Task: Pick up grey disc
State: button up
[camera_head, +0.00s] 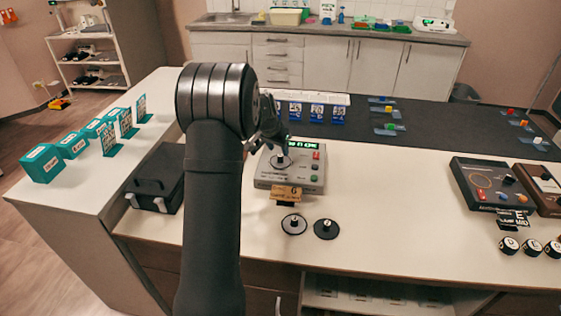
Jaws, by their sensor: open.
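A grey disc with a dark rim (294,225) lies on the white counter in front of the device. A darker, near-black disc (326,229) lies just right of it, apart from it. A third disc (281,161) sits on top of the grey device (263,183) with a green display. I cannot tell for sure which disc the task means. My gripper (268,147) is open, partly hidden behind my arm, above the device's left side near the third disc. I see nothing held in it.
A black case (155,180) and teal boxes (41,163) are at left. A dark control box (492,185) and several round black knobs (532,246) are at right. The counter right of the discs is clear.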

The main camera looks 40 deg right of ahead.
aim_at(280, 155)
jog(key=x, duration=0.4)
jog(key=shift+f, duration=0.3)
grip_shut()
jog(key=shift+r, duration=0.1)
